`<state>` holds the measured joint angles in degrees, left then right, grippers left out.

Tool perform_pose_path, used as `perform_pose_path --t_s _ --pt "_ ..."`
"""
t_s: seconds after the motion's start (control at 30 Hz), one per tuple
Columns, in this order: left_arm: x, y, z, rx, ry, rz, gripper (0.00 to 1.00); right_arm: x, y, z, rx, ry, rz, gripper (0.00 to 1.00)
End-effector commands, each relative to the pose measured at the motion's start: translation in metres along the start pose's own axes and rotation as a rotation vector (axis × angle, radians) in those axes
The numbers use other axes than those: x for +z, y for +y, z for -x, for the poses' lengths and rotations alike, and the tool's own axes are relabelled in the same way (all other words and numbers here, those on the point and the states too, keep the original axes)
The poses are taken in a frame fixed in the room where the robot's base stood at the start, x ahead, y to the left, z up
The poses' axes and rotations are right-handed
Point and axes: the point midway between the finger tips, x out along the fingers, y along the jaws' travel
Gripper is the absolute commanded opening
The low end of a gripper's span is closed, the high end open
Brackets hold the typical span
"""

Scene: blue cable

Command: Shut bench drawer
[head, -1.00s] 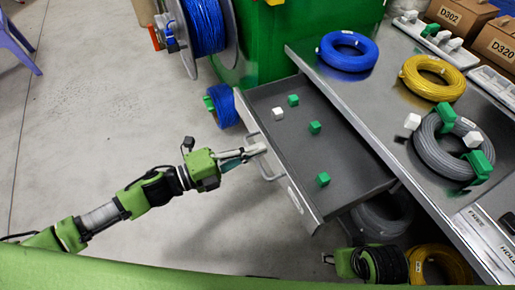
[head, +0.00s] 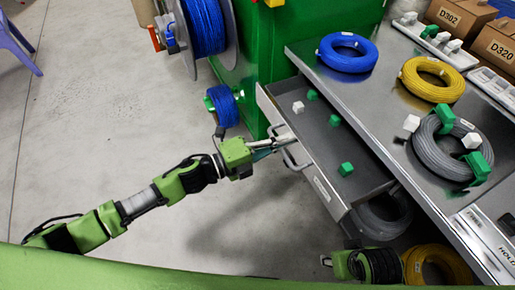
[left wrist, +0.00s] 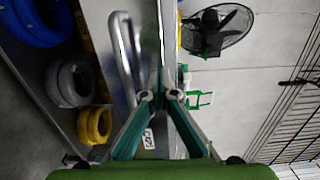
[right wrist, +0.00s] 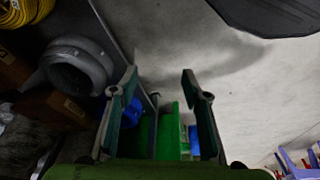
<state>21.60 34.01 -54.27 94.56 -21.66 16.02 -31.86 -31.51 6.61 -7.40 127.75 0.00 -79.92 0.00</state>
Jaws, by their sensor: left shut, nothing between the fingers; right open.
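The bench drawer (head: 315,150) is a grey metal tray, partly pulled out from under the bench top. Its front panel (head: 325,188) carries a bar handle (head: 291,162) and faces my left arm. My left gripper (head: 287,140) is shut and empty, its tips at the drawer front by the handle; whether they touch is unclear. In the left wrist view the fingertips (left wrist: 160,95) lie against the drawer front's edge, with the handle (left wrist: 127,55) to their left. My right gripper (right wrist: 160,82) is open and empty; its arm shows low in the head view, under the bench.
One white and several green cubes (head: 345,169) lie in the drawer. The bench top holds blue (head: 347,52), yellow (head: 433,78) and grey (head: 444,145) cable coils. More coils (head: 435,264) lie below.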

Motion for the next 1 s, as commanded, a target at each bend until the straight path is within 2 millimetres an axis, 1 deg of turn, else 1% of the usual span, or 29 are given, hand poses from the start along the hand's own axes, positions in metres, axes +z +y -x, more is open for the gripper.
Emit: perform_pose_path --t_s 0.03,0.23,0.27,0.33,0.5,0.7,1.0 --pt "0.0 -0.002 -0.015 -0.004 0.002 0.0 0.0 0.001 0.0 -0.002 0.0 -0.003 0.001 0.43" --pt "-0.001 0.0 -0.06 -0.003 0.001 0.0 0.0 -0.001 0.0 0.0 0.0 0.0 0.001 0.43" --pt "0.0 0.0 -0.066 -0.002 0.001 0.0 0.0 -0.002 0.0 0.002 0.0 0.001 0.001 0.43" --pt "0.0 0.001 -0.078 -0.001 0.001 -0.001 0.0 -0.009 0.0 0.017 0.001 0.022 0.003 0.43" --pt "0.0 0.001 -0.101 0.0 0.0 0.0 0.0 -0.008 0.001 0.028 0.002 0.024 0.001 0.43" --pt "0.0 0.001 -0.113 0.001 0.0 0.0 0.0 -0.008 0.001 0.036 0.003 0.026 -0.001 0.43" --pt "0.0 0.0 -0.115 0.0 0.0 0.0 0.0 -0.007 0.002 0.037 0.003 0.024 -0.001 0.43"
